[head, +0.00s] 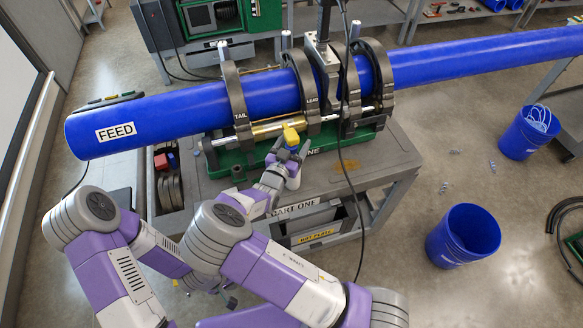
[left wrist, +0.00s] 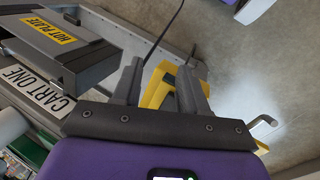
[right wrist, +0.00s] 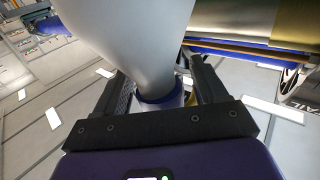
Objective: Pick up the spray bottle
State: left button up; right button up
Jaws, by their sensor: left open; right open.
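The spray bottle, with a white body (head: 293,181) and a yellow head (head: 291,136), stands at the cart's front edge below the blue pipe. In the right wrist view its white body (right wrist: 135,35) looms large, with a blue band (right wrist: 162,100) between the fingers. My right gripper (head: 283,160) is at the bottle, its open fingers (right wrist: 160,90) on either side of it. Whether they touch it I cannot tell. My left gripper (left wrist: 160,85) is open and empty, away from the bottle; in the head view it is mostly hidden by my arms.
The blue pipe (head: 170,112) runs through the clamps above the cart (head: 375,160). A dark cable (head: 350,190) hangs right of the bottle. The hot plate drawer (left wrist: 52,38) is near my left gripper. Blue buckets (head: 463,237) stand on the floor at right.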

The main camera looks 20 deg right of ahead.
jog(key=shift+c, duration=0.5)
grip_shut()
